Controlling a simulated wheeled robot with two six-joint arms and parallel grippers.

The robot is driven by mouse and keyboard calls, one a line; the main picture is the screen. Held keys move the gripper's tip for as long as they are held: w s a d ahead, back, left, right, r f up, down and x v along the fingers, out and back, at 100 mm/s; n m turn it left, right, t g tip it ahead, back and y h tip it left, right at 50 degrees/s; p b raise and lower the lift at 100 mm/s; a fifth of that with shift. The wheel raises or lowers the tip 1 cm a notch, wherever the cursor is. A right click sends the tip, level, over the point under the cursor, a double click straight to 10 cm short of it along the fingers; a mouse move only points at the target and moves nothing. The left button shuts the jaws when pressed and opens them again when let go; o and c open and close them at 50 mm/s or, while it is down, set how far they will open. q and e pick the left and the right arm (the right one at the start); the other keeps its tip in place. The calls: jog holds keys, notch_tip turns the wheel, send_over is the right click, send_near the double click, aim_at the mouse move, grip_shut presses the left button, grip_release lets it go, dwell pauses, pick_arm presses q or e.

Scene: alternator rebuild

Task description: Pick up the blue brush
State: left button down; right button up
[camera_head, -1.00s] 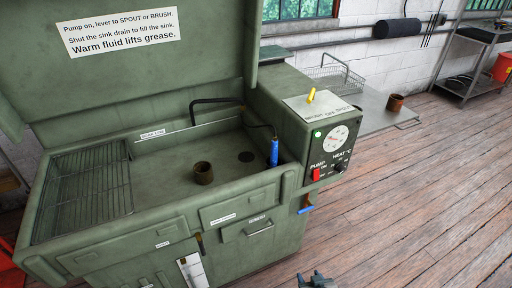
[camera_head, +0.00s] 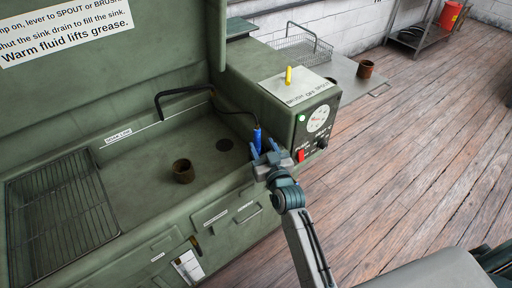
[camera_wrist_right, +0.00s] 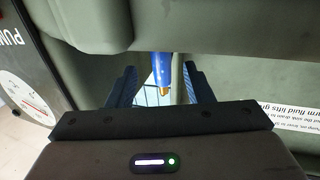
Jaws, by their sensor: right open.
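The blue brush (camera_head: 257,138) stands upright at the right end of the sink, by the control box, with a black hose running to it. My right gripper (camera_head: 268,155) is open at the sink's front right rim, just in front of the brush and partly covering its lower part. In the right wrist view the brush (camera_wrist_right: 162,74), with a yellowish tip, shows between the two fingers of my right gripper (camera_wrist_right: 161,88), beyond them. I cannot tell whether a finger touches it. My left gripper is out of view.
The control box (camera_head: 285,100) with a yellow lever (camera_head: 289,75) and a red switch (camera_head: 300,156) stands right beside the gripper. A brown cup-like part (camera_head: 183,171) sits in the sink. A wire rack (camera_head: 62,205) lies at left. The raised lid (camera_head: 110,70) stands behind.

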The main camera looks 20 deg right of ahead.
aim_at(259, 139)
jog(key=w+p, duration=0.1)
jog(key=w, duration=0.1)
jog(key=w+p, duration=0.1)
jog(key=w, duration=0.1)
jog(key=shift+w+a+r, duration=0.15)
jog(key=shift+w+r, duration=0.05)
jog(key=shift+w+f, duration=0.15)
jog(key=shift+w, duration=0.3)
grip_shut()
